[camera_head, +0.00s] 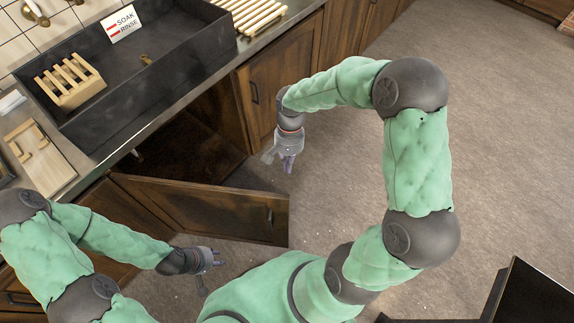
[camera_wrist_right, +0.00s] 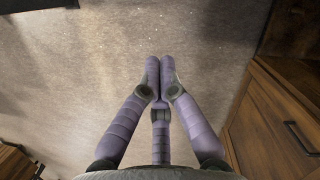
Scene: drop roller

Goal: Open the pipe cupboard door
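The wooden cupboard door (camera_head: 205,207) under the sink stands swung far out from the cabinet front. Its hinge side is at the left and its free edge points right. The dark cupboard inside (camera_head: 180,148) is exposed; no pipe can be made out. My right gripper (camera_head: 287,163) hangs above the floor to the right of the opening, apart from the door. In the right wrist view its purple fingers (camera_wrist_right: 159,66) are together at the tips with nothing between them. My left gripper (camera_head: 216,257) is on the near side of the open door; its finger opening is unclear.
A shut wooden cupboard (camera_head: 280,78) with a dark handle is right of the opening; it also shows in the right wrist view (camera_wrist_right: 275,135). The dark sink (camera_head: 110,110) is above. Bare floor (camera_head: 505,140) lies to the right. A dark object (camera_head: 530,292) stands at the lower right.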

